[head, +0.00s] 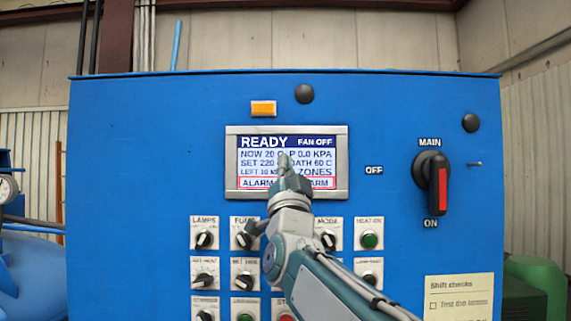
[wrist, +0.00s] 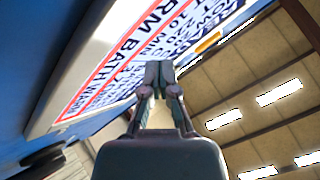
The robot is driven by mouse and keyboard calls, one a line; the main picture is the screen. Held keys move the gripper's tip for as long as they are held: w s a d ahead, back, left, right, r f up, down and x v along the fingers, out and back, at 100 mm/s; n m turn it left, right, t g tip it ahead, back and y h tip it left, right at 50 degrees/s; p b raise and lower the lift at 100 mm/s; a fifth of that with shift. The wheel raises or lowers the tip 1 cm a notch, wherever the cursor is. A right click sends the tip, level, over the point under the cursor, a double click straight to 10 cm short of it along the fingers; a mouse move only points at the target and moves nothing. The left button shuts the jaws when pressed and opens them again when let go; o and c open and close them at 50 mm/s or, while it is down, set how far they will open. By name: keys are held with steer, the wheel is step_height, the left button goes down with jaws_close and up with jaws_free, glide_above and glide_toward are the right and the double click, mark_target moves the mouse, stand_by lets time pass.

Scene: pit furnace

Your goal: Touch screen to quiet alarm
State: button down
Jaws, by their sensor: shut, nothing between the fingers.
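The screen (head: 318,143) is a grey-framed display on the blue panel, with READY and FAN OFF on its top bar. A red-outlined ALARM strip (head: 322,183) runs along its bottom. My gripper (head: 285,160) is shut and empty, its tip in front of the middle of the screen, hiding part of the text. In the wrist view my gripper (wrist: 159,72) points along the screen (wrist: 125,58), which looks tilted and shows part of a red-outlined line reading RM BATH. I cannot tell whether the fingertips touch the screen.
Below the screen are rows of knobs and buttons, including a LAMPS knob (head: 204,240) and a green button (head: 369,240). A red-handled MAIN switch (head: 437,185) stands out at right. An amber lamp (head: 263,108) is above the screen. A paper note (head: 459,297) hangs lower right.

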steer(key=shift+s, duration=0.7)
steer(key=s, duration=0.5)
steer(key=shift+a, duration=0.1)
steer(key=shift+f, duration=0.1)
stand_by(0.8)
